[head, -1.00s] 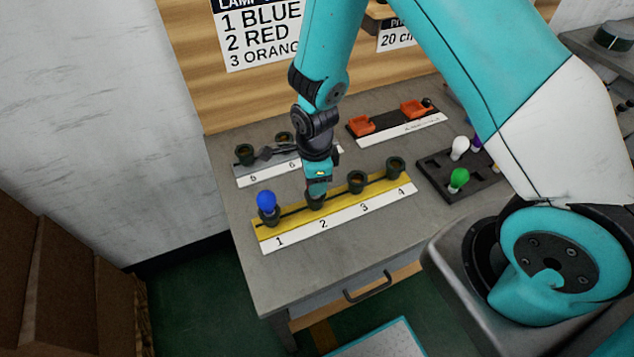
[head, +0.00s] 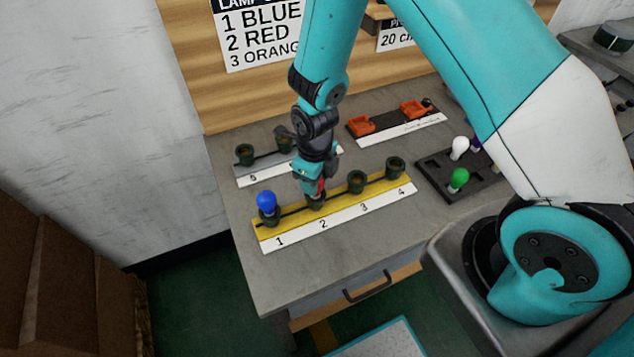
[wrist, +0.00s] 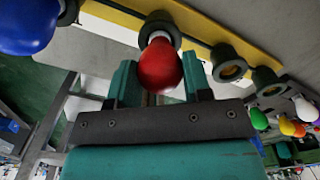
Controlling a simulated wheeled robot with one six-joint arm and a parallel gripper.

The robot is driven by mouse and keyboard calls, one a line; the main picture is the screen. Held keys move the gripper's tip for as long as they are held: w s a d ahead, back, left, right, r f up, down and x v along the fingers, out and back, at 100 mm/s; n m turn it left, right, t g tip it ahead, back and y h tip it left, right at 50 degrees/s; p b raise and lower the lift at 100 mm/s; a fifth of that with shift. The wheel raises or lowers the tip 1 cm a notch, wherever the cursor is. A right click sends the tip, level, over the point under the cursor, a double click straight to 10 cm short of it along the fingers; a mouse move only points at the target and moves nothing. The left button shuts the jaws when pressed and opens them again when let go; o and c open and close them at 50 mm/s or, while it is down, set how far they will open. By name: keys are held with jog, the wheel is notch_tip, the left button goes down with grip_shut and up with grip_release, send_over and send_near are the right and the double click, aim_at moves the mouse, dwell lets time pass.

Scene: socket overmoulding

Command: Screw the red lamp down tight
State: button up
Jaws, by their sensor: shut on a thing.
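The red lamp (wrist: 160,66) is between my gripper's fingers in the wrist view, with its base at the mouth of a dark socket (wrist: 160,28). In the head view my gripper (head: 312,187) is over socket 2 of the yellow strip (head: 380,193), and a little of the red lamp (head: 321,185) shows between the fingers. My gripper is shut on the red lamp. How deep the lamp's thread sits in the socket is hidden.
A blue lamp (head: 267,203) stands in socket 1, close to the left of my gripper. Sockets 3 (head: 356,181) and 4 (head: 396,167) are empty. A dark tray (head: 487,188) with green and white lamps lies to the right. A grey strip (head: 240,177) is behind.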

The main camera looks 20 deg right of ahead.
jog(key=o, duration=0.9)
jog(key=n, duration=0.4)
jog(key=shift+n, duration=0.3)
jog(key=n, duration=1.8)
jog(key=shift+p, duration=0.3)
jog(key=shift+c, duration=0.2)
